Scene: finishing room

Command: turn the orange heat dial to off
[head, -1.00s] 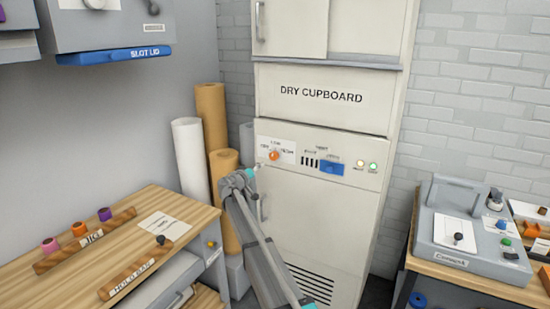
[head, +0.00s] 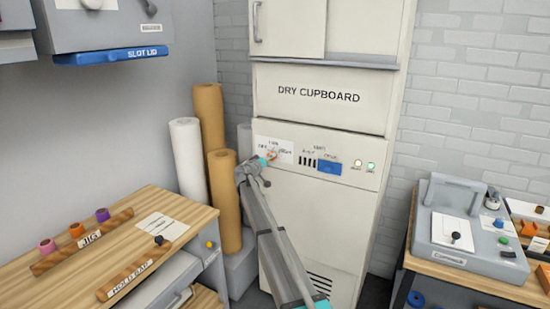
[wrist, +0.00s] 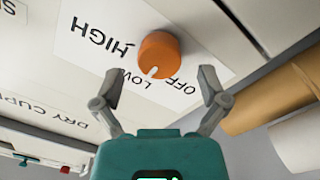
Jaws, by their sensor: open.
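The orange heat dial (wrist: 158,52) is on a white label plate of the dry cupboard (head: 320,225). In the wrist view the plate appears turned, with HIGH, LOW and OFF printed around the dial. The dial's white mark points at the gap between LOW and OFF, seemingly nearer LOW. My gripper (wrist: 160,84) is open, its two fingers apart on either side of the dial's near side. Nothing is between the fingertips, and I cannot tell whether they touch the dial. In the head view my gripper (head: 263,161) covers most of the dial.
The panel also has black slots (head: 307,162), a blue switch (head: 329,168) and two small lamps (head: 365,166). Brown and white rolls (head: 187,160) stand left of the cupboard. A bench (head: 130,235) is at left, and a table with a grey device (head: 460,225) is at right.

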